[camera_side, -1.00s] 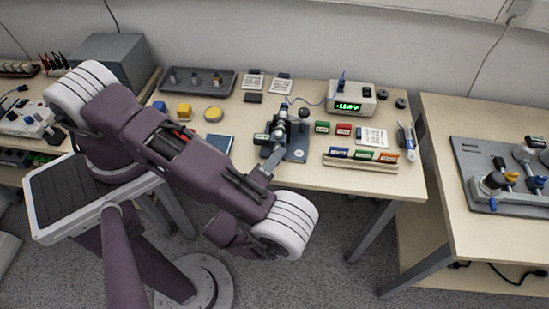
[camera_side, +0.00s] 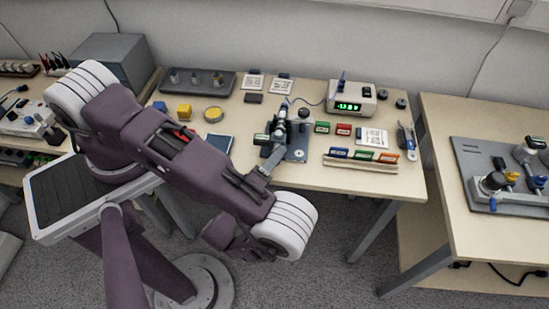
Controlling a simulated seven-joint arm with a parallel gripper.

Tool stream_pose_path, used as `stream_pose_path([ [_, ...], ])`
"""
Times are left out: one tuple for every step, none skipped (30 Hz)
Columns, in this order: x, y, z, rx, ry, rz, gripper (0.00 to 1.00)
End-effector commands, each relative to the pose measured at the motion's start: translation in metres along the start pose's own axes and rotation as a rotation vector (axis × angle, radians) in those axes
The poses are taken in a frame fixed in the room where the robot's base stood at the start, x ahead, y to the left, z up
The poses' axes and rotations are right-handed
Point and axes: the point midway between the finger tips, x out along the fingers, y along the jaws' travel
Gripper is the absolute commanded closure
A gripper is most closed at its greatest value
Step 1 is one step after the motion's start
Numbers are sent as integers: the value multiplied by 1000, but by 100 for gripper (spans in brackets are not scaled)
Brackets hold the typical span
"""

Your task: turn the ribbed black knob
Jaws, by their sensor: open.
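A small dark round knob (camera_side: 304,113) stands at the back of a grey-blue fixture plate (camera_side: 297,155) on the middle table. Its ribs are too small to make out. My gripper (camera_side: 281,122) is over the left part of this fixture, just left of the knob in the picture. It is open, but its fingertips are small and partly hidden, so I cannot tell whether they touch anything. A meter with a green lit display (camera_side: 348,106) stands behind and to the right.
Two black round pieces (camera_side: 382,94) lie right of the meter. Coloured blocks (camera_side: 343,129) and a rack of labelled blocks (camera_side: 362,156) stand right of the fixture. A dark blue notebook (camera_side: 219,144) lies left. A grey tray (camera_side: 197,82) sits at the back.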

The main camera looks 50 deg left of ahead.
Motion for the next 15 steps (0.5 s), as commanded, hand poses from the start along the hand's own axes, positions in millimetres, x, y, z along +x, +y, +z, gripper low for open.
stream_pose_path([
  [-9, 0, 0, 0, 0, 2, 52],
  [-15, 0, 0, 0, 1, 2, 52],
  [-24, 0, 0, 1, 1, 3, 52],
  [-30, 1, 0, 1, 0, 3, 52],
  [-37, 0, 0, 1, 1, 3, 52],
  [-44, 0, 0, 1, 1, 2, 52],
  [-49, 0, 0, 1, 1, 2, 52],
  [-54, 0, 0, 1, 0, 2, 52],
  [-58, 0, 0, 1, 1, 1, 52],
  [-61, 0, 0, 1, 1, 1, 52],
  [-62, 0, 0, 0, 1, 1, 52],
  [-64, 0, 0, 0, 1, 0, 52],
  [-64, 0, 0, 0, 1, -1, 52],
  [-65, 0, 0, 0, 1, -1, 52],
  [-65, 0, 0, 0, 1, -1, 52],
])
